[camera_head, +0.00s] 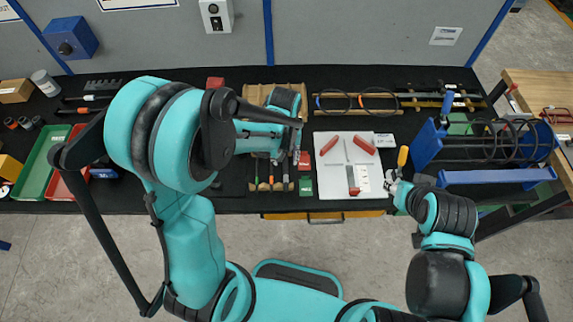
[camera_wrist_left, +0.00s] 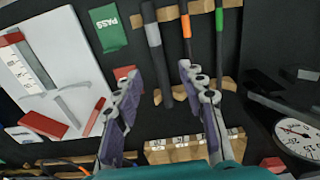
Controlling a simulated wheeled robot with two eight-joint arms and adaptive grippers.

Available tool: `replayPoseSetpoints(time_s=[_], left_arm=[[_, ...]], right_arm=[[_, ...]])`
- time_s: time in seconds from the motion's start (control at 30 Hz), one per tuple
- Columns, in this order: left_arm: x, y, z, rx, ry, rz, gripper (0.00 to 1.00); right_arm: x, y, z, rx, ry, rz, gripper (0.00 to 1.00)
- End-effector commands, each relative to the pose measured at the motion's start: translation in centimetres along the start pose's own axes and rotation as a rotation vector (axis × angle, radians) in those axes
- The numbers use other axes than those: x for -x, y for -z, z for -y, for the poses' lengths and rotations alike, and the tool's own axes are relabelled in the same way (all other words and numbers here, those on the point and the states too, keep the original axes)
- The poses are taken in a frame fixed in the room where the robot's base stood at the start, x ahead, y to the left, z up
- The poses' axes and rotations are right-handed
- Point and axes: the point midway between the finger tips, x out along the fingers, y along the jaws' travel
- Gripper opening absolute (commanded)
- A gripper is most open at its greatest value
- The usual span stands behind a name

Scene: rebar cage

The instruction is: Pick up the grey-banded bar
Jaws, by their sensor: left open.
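The grey-banded bar (camera_wrist_left: 151,35) is a dark bar with a grey band, lying on a notched wooden rack. In the head view (camera_head: 285,177) it is the rightmost of three bars. To its right in the wrist view are an orange-banded bar (camera_wrist_left: 186,25) and a green-banded bar (camera_wrist_left: 219,20). My left gripper (camera_wrist_left: 160,75) is open, its fingers apart; the grey-banded bar shows between them and looks free. My forearm hides part of the rack in the head view. My right gripper (camera_head: 391,180) is beside the white board's right edge; its jaws are too small to judge.
A green PASS block (camera_wrist_left: 108,28) lies beside the grey-banded bar. A white board (camera_head: 335,180) with red-handled calipers is close by. A round dial gauge (camera_wrist_left: 298,138) sits on the other side. A blue fixture (camera_head: 470,150) stands at right.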

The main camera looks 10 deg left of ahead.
Motion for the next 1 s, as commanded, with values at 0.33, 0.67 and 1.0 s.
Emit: replayPoseSetpoints(time_s=[0.33, 0.67, 1.0], left_arm=[[-4.9, 0.4, 0.0, 0.000, -0.001, -0.001, 0.41], [-5.1, 0.4, 0.0, -0.001, -0.001, -0.001, 0.28], [-5.1, 0.3, 0.0, -0.001, -0.001, -0.001, 0.00]], right_arm=[[-1.3, -0.9, 0.0, 0.000, 0.000, 0.000, 0.40], [-1.2, -0.9, 0.0, 0.000, 0.000, 0.000, 0.40], [-1.3, -0.9, 0.0, 0.000, 0.000, 0.000, 0.40]])
